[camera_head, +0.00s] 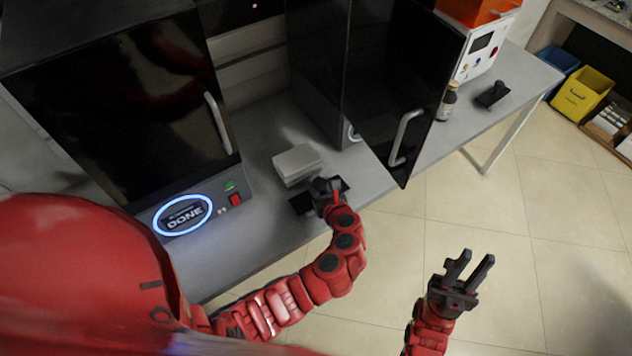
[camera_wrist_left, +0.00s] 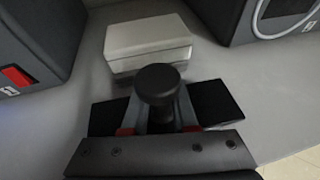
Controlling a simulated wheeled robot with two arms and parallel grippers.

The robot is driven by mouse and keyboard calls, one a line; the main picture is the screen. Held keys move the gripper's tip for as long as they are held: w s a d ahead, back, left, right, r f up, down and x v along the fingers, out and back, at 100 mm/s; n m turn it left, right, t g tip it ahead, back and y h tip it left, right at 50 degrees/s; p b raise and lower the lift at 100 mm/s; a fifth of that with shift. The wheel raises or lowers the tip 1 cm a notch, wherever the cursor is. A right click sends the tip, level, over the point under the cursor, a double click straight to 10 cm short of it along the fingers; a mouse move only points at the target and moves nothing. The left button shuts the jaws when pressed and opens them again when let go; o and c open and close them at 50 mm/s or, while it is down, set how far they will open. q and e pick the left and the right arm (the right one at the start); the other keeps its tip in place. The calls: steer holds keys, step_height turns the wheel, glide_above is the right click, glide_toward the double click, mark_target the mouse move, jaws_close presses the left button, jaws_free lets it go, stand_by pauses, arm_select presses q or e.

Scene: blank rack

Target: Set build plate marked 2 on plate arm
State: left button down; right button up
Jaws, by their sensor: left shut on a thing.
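A black build plate (camera_head: 301,204) with a round black knob is at the bench's front edge, and it also shows in the left wrist view (camera_wrist_left: 222,101). No number on it can be read. My left gripper (camera_head: 325,188) is shut on this plate, with its fingers either side of the stem under the knob (camera_wrist_left: 158,82). I cannot tell whether the plate touches the bench. A second black plate with a knob (camera_head: 493,95) lies at the bench's far right. My right gripper (camera_head: 468,268) is open and empty over the floor. I cannot make out the plate arm.
A pale grey block (camera_head: 297,161) sits just behind the held plate. A dark machine (camera_head: 130,100) showing "DONE" stands at left, door shut. Another machine's dark door (camera_head: 405,85) swings out over the bench's front. A brown bottle (camera_head: 447,101) stands right of it.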

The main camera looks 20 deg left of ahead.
arm_select(q)
steer(key=shift+f, duration=0.2)
steer(key=c, duration=0.7)
jaws_free()
